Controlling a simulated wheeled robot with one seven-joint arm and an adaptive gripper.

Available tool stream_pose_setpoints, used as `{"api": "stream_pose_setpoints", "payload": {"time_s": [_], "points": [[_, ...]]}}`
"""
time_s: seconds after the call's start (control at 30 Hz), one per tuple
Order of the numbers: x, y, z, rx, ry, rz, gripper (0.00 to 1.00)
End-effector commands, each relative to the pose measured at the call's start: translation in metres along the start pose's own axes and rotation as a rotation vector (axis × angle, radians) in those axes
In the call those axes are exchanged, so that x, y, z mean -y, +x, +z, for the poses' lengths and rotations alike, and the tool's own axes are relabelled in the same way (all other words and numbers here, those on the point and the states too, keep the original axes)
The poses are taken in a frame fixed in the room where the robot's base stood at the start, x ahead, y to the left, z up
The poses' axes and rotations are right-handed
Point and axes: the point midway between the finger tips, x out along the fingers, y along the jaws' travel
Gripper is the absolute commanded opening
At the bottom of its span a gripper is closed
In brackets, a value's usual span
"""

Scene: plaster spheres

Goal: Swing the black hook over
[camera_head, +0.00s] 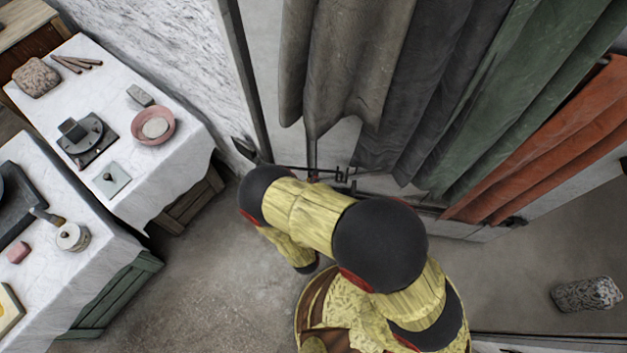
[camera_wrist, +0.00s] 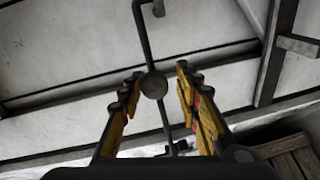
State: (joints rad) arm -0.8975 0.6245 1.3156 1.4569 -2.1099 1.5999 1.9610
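In the wrist view, a thin black metal rod with a small bent hook end (camera_wrist: 158,9) runs down the middle of the picture. A round dark knob (camera_wrist: 154,85) sits on or in front of this rod. My gripper (camera_wrist: 157,78) is open, with its two yellow and black fingers left and right of the knob. A gap shows on both sides, and nothing is visibly held. In the head view, small black metal parts (camera_head: 341,174) show against the wall just above my arm; I cannot tell which is the hook. My gripper is not clearly seen there.
Grey, green (camera_head: 520,90) and orange (camera_head: 560,150) cloths hang above and right of my arm. Two marble-topped tables stand left, one with a pink bowl (camera_head: 167,137). A speckled stone block (camera_head: 586,294) lies at right. Dark bars (camera_wrist: 60,92) cross the pale surface in the wrist view.

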Motion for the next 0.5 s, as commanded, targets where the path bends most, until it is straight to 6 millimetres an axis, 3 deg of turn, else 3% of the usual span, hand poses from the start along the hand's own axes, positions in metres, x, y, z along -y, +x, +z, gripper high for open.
{"api": "stream_pose_setpoints", "payload": {"time_s": [0.13,0.5], "points": [[-0.0004,-0.0003,0.0009,0.001,-0.002,0.001,0.41],[-0.0019,-0.0019,-0.0007,0.0,0.001,0.005,0.41]]}}
